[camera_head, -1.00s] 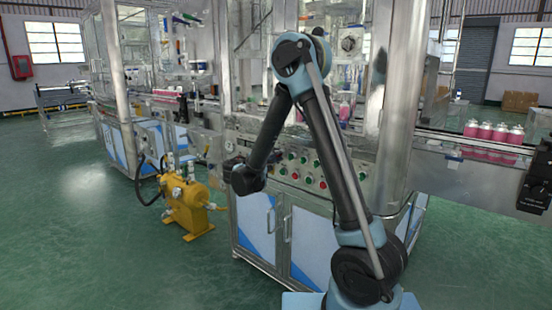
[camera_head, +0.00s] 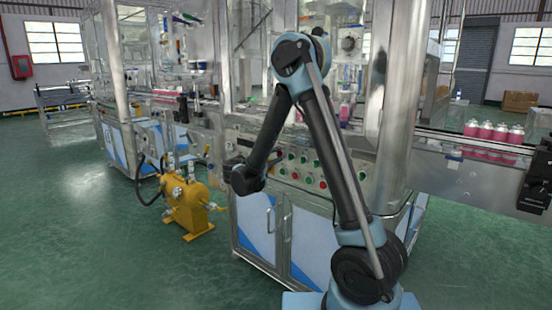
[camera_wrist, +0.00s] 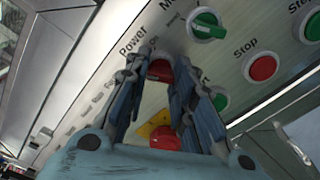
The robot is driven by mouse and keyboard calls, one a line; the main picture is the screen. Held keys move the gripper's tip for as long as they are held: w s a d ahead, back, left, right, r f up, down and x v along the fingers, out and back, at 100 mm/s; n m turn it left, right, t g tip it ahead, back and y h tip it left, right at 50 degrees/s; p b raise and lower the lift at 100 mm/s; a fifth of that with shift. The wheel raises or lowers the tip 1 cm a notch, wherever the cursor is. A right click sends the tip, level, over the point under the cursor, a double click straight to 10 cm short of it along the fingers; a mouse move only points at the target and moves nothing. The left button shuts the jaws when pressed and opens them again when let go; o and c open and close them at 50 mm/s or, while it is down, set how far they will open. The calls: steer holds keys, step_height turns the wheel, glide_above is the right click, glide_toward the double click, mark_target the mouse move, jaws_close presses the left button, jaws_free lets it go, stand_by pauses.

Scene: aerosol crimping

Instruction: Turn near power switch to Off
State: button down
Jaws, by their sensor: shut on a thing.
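The near power switch (camera_wrist: 160,68) is a red knob under the word "Power" on the grey control panel. In the wrist view it sits between the tips of my gripper (camera_wrist: 161,76), one finger on each side. My gripper is shut on this knob. The fingers cover its sides, so which way its handle points cannot be told. In the head view my forearm reaches down to the left part of the panel (camera_head: 297,167), and the wrist hides the switch there.
A red button (camera_wrist: 165,138) on a yellow plate lies close below the fingers. A green knob (camera_wrist: 207,25), a red stop button (camera_wrist: 262,68) and a green button (camera_wrist: 220,101) are to the right. A yellow pump (camera_head: 187,203) stands on the floor left of the cabinet.

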steer(key=shift+f, duration=0.1)
stand_by(0.4)
steer(key=c, duration=1.4)
jaws_free()
steer(key=shift+o, duration=0.2)
steer(key=v, duration=1.2)
